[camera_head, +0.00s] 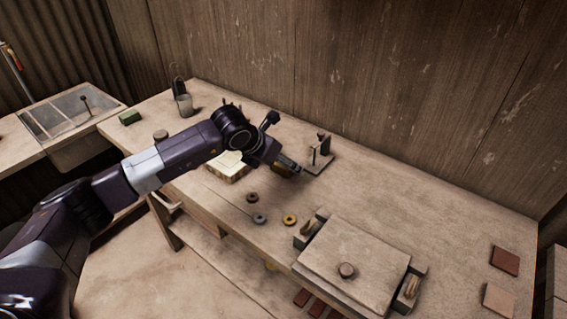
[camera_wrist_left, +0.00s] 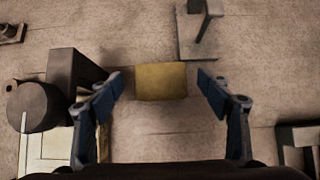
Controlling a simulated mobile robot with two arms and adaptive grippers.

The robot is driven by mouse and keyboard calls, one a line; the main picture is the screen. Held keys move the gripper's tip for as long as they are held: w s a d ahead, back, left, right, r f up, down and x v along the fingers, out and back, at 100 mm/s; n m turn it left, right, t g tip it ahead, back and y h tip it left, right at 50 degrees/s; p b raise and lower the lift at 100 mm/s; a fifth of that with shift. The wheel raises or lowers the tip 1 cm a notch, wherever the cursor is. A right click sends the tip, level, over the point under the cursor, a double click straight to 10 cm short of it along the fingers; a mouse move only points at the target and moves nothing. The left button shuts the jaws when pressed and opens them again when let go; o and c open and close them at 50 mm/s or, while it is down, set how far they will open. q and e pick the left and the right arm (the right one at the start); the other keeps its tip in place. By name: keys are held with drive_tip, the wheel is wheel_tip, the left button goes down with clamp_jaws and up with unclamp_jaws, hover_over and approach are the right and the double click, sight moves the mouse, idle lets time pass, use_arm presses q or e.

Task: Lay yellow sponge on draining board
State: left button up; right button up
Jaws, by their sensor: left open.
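The yellow sponge (camera_wrist_left: 161,81) lies on the bench in the left wrist view, centred between my left fingertips with a gap on both sides. At the far left of the head view is a sink unit (camera_head: 70,112) with a grey panel, likely the draining board. My right gripper is not in view.
A metal stand (camera_head: 318,155) is close beyond the sponge. A pale tile tray (camera_head: 228,170) lies left of it, and several small rings (camera_head: 290,219) lie in front. A press plate (camera_head: 352,262) fills the bench's near part. A green block (camera_head: 130,117) and cup (camera_head: 185,104) stand at the back left.

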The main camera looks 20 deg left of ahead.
use_arm(q)
drive_tip(key=shift+x, duration=0.95)
drive_tip(key=c, duration=1.1)
drive_tip(key=shift+r, duration=0.1)
drive_tip(key=shift+c, duration=0.2)
